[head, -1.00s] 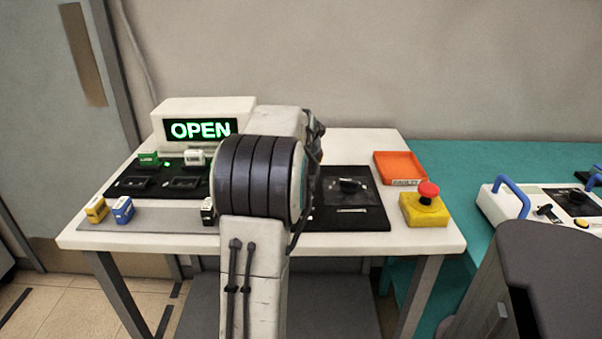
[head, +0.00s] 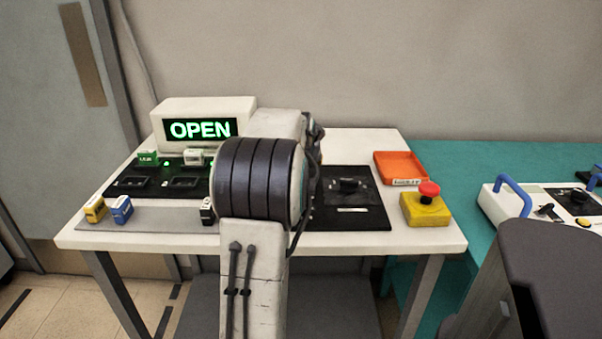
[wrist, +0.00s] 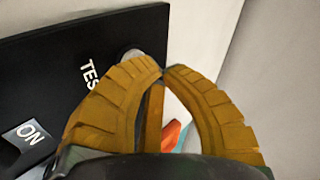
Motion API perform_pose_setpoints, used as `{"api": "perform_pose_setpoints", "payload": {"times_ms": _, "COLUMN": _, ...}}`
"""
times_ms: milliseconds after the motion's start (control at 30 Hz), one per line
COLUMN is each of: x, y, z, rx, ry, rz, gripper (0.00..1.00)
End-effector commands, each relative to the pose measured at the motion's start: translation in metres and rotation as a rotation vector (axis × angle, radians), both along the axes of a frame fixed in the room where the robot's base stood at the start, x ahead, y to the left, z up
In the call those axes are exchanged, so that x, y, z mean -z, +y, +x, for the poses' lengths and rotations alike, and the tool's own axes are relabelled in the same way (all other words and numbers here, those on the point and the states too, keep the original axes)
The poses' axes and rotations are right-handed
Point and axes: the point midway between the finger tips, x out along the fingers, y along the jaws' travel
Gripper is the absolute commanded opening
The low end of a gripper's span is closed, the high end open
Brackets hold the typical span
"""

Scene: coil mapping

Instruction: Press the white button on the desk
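The white button (wrist: 131,55) is a pale round knob on a black panel (wrist: 95,45), beside the printed word TEST, in the wrist view. It is partly covered by the left finger's tip. My gripper (wrist: 164,70) has two yellow-brown ribbed fingers whose tips meet, with nothing seen held between them. The tips are right beside the button; I cannot tell whether they touch it. In the head view my arm hides the gripper and the button. The white desk (head: 430,240) carries the black panel.
An ON switch (wrist: 28,133) is on the panel. On the desk are an OPEN sign (head: 201,129), small blocks (head: 122,209) at left, a black knob (head: 348,186), an orange tray (head: 400,167) and a red-topped yellow stop box (head: 426,210). A teal table (head: 470,160) stands at right.

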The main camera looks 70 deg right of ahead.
Motion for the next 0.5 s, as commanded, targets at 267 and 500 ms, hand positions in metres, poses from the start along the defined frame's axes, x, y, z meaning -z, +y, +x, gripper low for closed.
{"api": "perform_pose_setpoints", "payload": {"times_ms": 267, "x": 0.0034, "y": 0.0000, "z": 0.0000, "rx": 0.000, "ry": 0.000, "rz": 0.000, "gripper": 0.00}}
{"api": "perform_pose_setpoints", "payload": {"times_ms": 500, "x": 0.0061, "y": 0.0001, "z": -0.0001, "rx": 0.000, "ry": 0.000, "rz": 0.001, "gripper": 0.00}}
